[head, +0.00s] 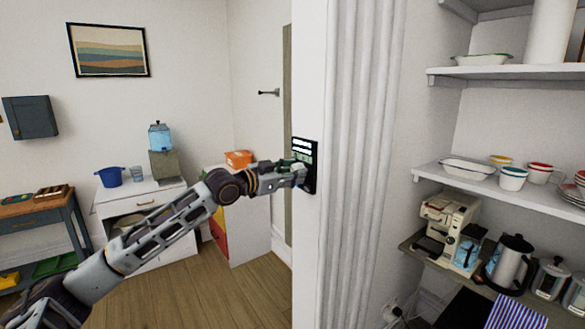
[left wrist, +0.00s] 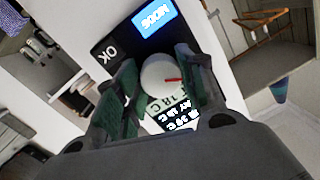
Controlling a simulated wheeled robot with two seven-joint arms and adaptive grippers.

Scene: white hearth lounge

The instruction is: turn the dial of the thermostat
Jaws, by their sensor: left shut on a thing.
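The thermostat (head: 312,158) is a dark panel on the white wall edge in the middle of the head view. In the left wrist view its black face (left wrist: 118,45) shows tilted, with a blue display, an "OK" mark and readouts including "18 C". Its round white dial (left wrist: 157,75) carries a red pointer mark that points to the right in that view. My left gripper (head: 300,172) reaches the panel from the left. In the left wrist view its two dark green fingers stand on either side of the dial and are shut on it. My right gripper is not in view.
A fluted white column (head: 355,170) stands just right of the thermostat. Further right, a shelf (head: 500,187) holds bowls, and a lower one bears a coffee machine (head: 445,230) and a kettle (head: 508,262). A white cabinet (head: 145,200) stands at the left. The wooden floor is clear.

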